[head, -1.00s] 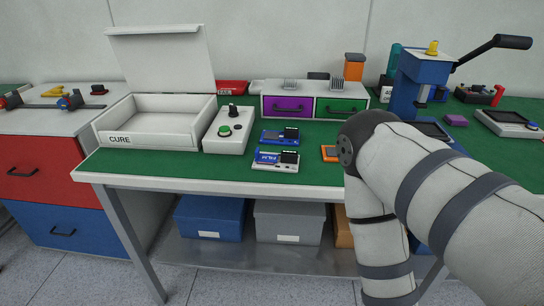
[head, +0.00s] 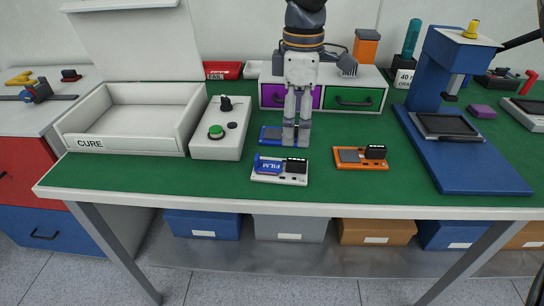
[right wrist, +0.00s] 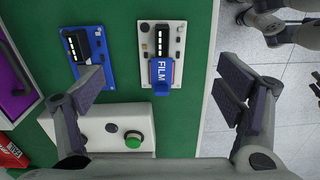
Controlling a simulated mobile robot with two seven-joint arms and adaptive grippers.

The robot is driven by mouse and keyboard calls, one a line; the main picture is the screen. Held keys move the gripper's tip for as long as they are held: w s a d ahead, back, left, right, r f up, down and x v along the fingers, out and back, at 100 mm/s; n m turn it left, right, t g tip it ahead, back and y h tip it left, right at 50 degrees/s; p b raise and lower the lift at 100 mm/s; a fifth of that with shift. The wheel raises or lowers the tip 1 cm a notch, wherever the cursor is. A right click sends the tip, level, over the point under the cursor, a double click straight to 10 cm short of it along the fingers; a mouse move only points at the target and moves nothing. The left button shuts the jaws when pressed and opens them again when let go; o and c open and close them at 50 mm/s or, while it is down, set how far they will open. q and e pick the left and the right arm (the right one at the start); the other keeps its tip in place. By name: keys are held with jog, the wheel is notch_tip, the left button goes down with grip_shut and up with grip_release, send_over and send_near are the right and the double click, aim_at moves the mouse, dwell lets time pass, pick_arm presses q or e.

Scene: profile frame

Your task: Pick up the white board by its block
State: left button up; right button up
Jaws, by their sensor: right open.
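The white board (head: 280,179) lies flat near the table's front edge in the head view. A blue and red FILM piece (head: 268,166) covers its left part, and its black block (head: 296,165) stands at the right. My right gripper (head: 297,138) points down, open and empty, just behind the board, in front of the blue board. In the right wrist view the white board (right wrist: 176,40) with its block (right wrist: 160,38) lies beyond the gap between the spread fingers (right wrist: 161,90). The FILM piece (right wrist: 163,72) is nearest that gap.
A blue board (head: 268,133) lies just behind, partly hidden by my gripper. An orange board (head: 348,164) lies to the right. A button box (head: 221,143) and CURE tray (head: 130,143) stand left. A blue press (head: 470,168) stands right. Drawers (head: 350,98) are behind.

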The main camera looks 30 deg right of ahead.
aim_at(294, 160)
jog(key=f, duration=0.5)
jog(key=shift+s+f, duration=0.1)
jog(key=shift+s, duration=0.3)
jog(key=f, duration=0.5)
jog(key=shift+w+a+f+b, duration=0.1)
jog(key=shift+w+f+b, duration=0.1)
jog(key=shift+w+b, duration=0.2)
jog(key=shift+s+r, duration=0.1)
jog(key=shift+r, duration=0.05)
jog(key=shift+c, duration=0.8)
grip_shut()
